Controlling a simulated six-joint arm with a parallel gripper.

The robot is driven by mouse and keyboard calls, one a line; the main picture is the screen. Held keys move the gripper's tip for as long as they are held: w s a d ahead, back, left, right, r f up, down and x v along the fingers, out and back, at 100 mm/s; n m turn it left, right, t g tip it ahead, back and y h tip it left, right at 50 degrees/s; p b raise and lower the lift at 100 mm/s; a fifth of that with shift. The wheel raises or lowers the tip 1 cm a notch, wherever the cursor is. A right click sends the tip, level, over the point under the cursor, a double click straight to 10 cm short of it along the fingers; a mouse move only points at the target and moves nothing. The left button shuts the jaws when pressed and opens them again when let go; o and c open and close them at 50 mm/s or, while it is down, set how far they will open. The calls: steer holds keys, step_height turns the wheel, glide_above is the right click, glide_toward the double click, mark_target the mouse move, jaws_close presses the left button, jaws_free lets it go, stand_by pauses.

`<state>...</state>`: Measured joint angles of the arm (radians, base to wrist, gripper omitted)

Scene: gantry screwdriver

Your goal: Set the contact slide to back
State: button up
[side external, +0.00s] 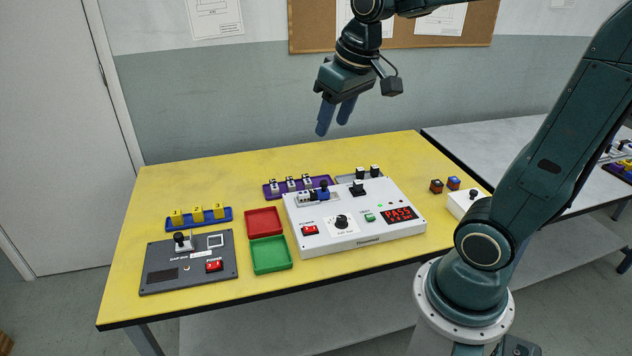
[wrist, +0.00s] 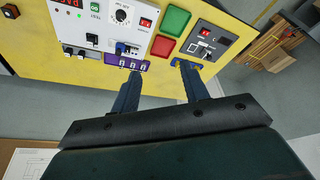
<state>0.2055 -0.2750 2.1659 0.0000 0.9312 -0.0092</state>
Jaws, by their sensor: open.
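The white tester box (side external: 345,245) stands on the yellow table, with a red display reading PASS. A black knob (side external: 357,188) stands on its top near the back edge; it looks like the contact slide, though no label for it is readable. The knob also shows in the wrist view (wrist: 92,40), but its exact setting is too small to tell. A blue part (side external: 323,193) sits in the holder left of the knob. My gripper (side external: 333,124) is open and empty, high above the back of the table, clear of the tester.
A dark panel (side external: 160,272) with a knob and red switch lies at left. Red (side external: 263,221) and green (side external: 270,254) trays lie between it and the tester. Purple (side external: 270,190), blue (side external: 196,222) and grey racks stand behind. Two small cubes and a white box are at right.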

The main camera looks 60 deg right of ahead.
steer(key=w+d+f+m+g, duration=0.2)
steer(key=w+d+f, duration=0.4)
steer(key=w+d, duration=0.35)
steer(key=m+g, duration=0.2)
glide_above(324, 181)
step_height(324, 181, down, 10)
steer(key=shift+f+y, duration=0.15)
steer(key=shift+y, duration=0.25)
steer(key=shift+a+f, duration=0.1)
steer(key=shift+f, duration=0.05)
step_height(324, 181, down, 14)
steer(key=shift+r, duration=0.25)
steer(key=shift+s, duration=0.1)
jaws_close()
